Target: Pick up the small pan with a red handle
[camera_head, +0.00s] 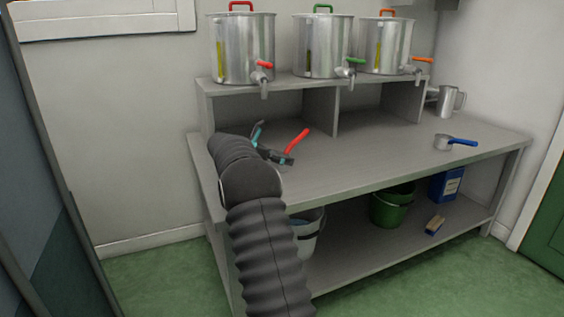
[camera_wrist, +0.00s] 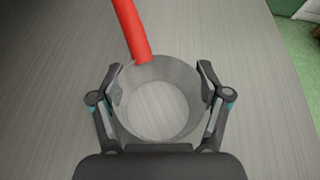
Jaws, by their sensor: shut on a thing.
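The small pan (camera_wrist: 160,72) shows in the wrist view as a round grey metal cup, seen from above. Its red handle (camera_wrist: 130,28) points up and to the left in that view. My gripper (camera_wrist: 160,103) has one finger on each side of the pan and is shut on its body. In the head view the red handle (camera_head: 297,142) sticks up to the right beside my gripper (camera_head: 276,153). The pan's body is mostly hidden there behind my arm and gripper. I cannot tell whether the pan touches the grey bench (camera_head: 380,160).
A green bucket (camera_head: 391,208) is below. The bench middle is clear.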

